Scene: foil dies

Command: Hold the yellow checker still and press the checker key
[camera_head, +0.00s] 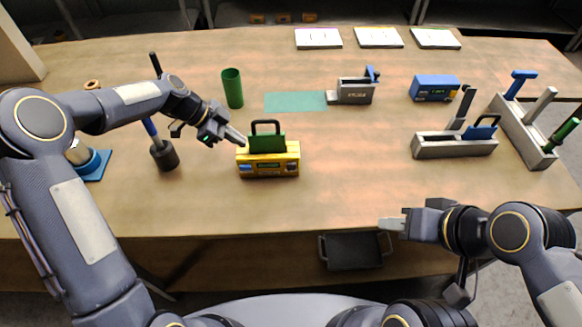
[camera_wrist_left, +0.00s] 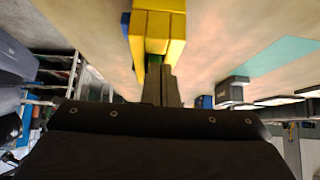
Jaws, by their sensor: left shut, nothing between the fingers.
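The yellow checker (camera_head: 269,172) stands on the table left of centre. A green block with a black handle (camera_head: 266,139) sits in its top. Its front face has a small dark display (camera_head: 269,165) and a bluish patch at each end; I cannot tell which part is the key. My left gripper (camera_head: 241,139) is shut and empty, its tips close to the checker's upper left corner. In the left wrist view the shut fingers (camera_wrist_left: 160,85) point at the yellow checker (camera_wrist_left: 157,25); contact is unclear. My right gripper (camera_head: 388,224) hangs by the table's front edge, away from the checker.
A dark cup with a blue-handled tool (camera_head: 164,156) and a green cup (camera_head: 232,90) stand left and behind. A teal mat (camera_head: 295,102), a grey holder (camera_head: 352,93), a blue checker (camera_head: 434,88) and grey racks (camera_head: 455,146) lie further right. Table in front of the checker is clear.

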